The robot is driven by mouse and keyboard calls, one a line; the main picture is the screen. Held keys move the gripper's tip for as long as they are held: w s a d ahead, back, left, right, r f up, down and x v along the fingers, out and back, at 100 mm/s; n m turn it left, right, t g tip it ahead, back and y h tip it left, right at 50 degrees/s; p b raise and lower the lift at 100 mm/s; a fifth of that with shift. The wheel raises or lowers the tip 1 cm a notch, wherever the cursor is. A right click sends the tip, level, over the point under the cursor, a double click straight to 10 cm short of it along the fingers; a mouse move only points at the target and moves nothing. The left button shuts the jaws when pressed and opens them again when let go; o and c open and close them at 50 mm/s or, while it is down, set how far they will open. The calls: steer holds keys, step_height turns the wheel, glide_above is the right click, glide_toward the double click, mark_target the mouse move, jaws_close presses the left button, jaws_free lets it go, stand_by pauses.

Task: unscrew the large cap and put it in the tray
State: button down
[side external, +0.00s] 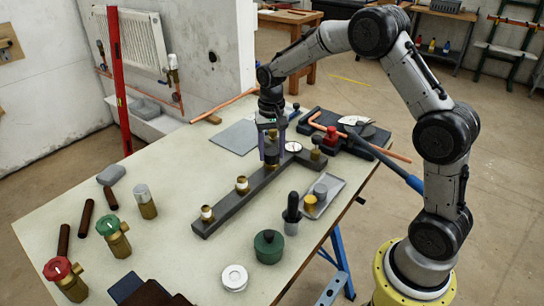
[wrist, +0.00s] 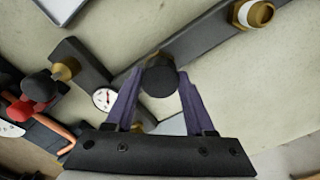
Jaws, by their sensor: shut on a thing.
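My gripper (wrist: 160,85) points down, its two purple fingers shut on a dark round cap (wrist: 160,80). In the side view my gripper (side external: 271,155) is over the dark manifold bar (side external: 228,204), near the gauge, with brass just below the fingertips. I cannot tell whether the cap is still joined to the brass fitting. The fingers hide most of the cap in the side view. The grey metal tray (side external: 330,186) lies to the right of the bar. In it are a brass-coloured piece (side external: 310,204) and a grey cap (side external: 320,191).
Brass fittings with pale tops (side external: 207,214) stand on the bar. A white gauge (side external: 293,148) and a dark-topped brass fitting (side external: 316,152) are close to my gripper. A black-topped bottle (side external: 291,208) and a green round tin (side external: 268,247) stand in front of the tray.

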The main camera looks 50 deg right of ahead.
steer(key=n, duration=0.9)
steer(key=shift+c, duration=2.2)
jaws_free()
